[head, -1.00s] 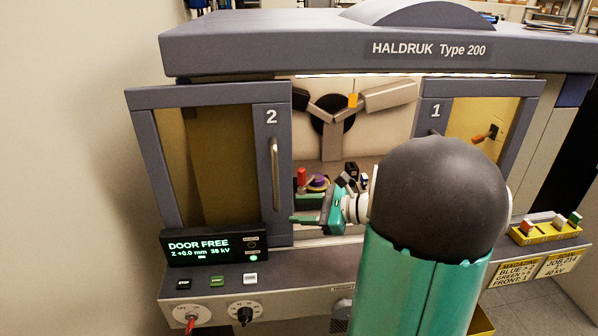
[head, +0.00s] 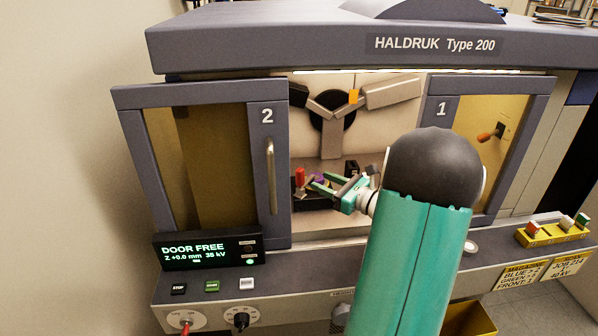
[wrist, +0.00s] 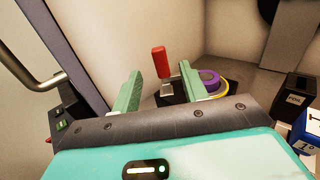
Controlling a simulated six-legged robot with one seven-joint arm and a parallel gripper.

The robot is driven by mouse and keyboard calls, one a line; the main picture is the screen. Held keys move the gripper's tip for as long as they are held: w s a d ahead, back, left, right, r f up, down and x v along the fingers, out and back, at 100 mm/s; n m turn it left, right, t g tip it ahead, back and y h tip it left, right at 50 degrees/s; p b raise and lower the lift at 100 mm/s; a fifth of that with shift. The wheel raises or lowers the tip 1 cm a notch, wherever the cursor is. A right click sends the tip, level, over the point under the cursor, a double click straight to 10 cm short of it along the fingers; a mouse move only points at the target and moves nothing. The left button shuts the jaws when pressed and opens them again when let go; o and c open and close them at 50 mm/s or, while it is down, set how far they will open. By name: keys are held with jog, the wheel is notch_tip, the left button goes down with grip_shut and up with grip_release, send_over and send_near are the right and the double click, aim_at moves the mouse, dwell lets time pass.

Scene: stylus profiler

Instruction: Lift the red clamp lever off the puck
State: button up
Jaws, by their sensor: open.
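The red clamp lever (head: 300,176) stands upright inside the open chamber, at the left of the purple puck (head: 319,179). In the wrist view the red lever (wrist: 159,62) rises from a metal foot, and the purple puck (wrist: 208,77) sits to its right with a yellow ring around its base. My gripper (wrist: 160,88) is open and empty. In the wrist view, the lever appears between its two green fingers, slightly beyond their tips, with no contact visible. In the head view my gripper (head: 313,184) reaches in from the right and partly hides the puck.
Door 2 (head: 268,170) stands left of the chamber opening, with a vertical metal handle; door 1 (head: 440,108) is at the right. Small dark and blue blocks (wrist: 297,88) stand right of the puck. The display (head: 208,248) reads DOOR FREE.

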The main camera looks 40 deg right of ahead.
aim_at(303, 173)
jog(key=w, duration=0.3)
jog(key=w+a, duration=0.1)
jog(key=w, duration=0.4)
jog(key=shift+w+a, duration=0.4)
grip_shut()
